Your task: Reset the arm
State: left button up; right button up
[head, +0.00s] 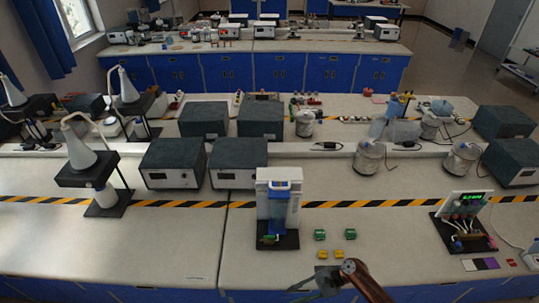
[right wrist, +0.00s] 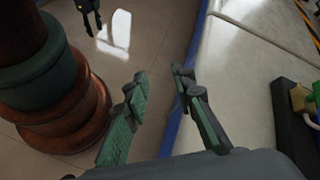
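My right gripper (head: 322,280) is at the front edge of the near bench in the head view, with its copper-coloured arm link to its right. In the right wrist view the right gripper (right wrist: 160,74) has its two fingers apart, with nothing between them. Bare floor and the bench edge show beyond the fingers. A small dark gripper, which looks like my left one (right wrist: 92,22), hangs over the floor at the top left of the right wrist view. Its finger gap is too small to judge. The left arm does not show in the head view.
The near bench (head: 150,245) has free room at front left. Green blocks (head: 320,235) and yellow blocks (head: 323,254) lie beyond the right gripper. A blue-and-white device (head: 278,205) stands behind left; a device with a green display (head: 466,210) stands right.

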jog(key=s+d+f+n+t+h, duration=0.2)
jog(key=s+d+n+h, duration=0.1)
jog(key=s+n, duration=0.4)
jog(key=s+d+r+n+t+h, duration=0.1)
jog(key=s+d+r+h, duration=0.25)
jog(key=d, duration=0.45)
jog(key=s+d+r+n+t+h, duration=0.1)
jog(key=s+d+r+h, duration=0.2)
jog(key=d, duration=0.4)
jog(key=s+d+r+n+t+h, duration=0.1)
jog(key=s+d+r+h, duration=0.15)
jog(key=s+d, duration=0.4)
notch_tip(320, 180, down, 34)
jog(key=b, duration=0.4)
jog(key=s+f+n+g+b, duration=0.1)
jog(key=s+f+b, duration=0.3)
jog(key=s+f, duration=1.5)
notch_tip(320, 180, down, 4)
jog(key=shift+s+g+y, duration=0.3)
jog(key=shift+s+g, duration=0.05)
jog(key=shift+g, duration=0.25)
